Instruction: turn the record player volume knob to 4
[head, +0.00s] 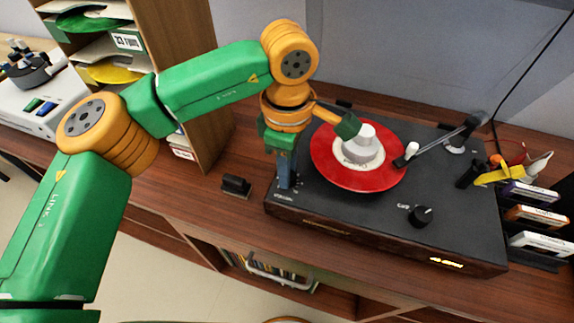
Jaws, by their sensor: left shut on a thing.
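The black record player (340,210) stands on the wooden cabinet top, with a red record (335,178) on its platter. My left arm comes in from the left and bends down at the player's front left corner. My left gripper (285,182) points down there and is shut on the volume knob. The fingers hide the knob, and small lettering shows just in front of them. The knob's setting cannot be read. A second black knob (421,216) with a small label stands apart at the player's front right. My right gripper is not in view.
A white stepped piece (362,148) sits on the record's middle, close to my wrist. The tonearm (440,143) lies to its right. A wooden shelf unit (185,60) stands behind my left arm. Several cartridge-like boxes (536,218) stand right of the player.

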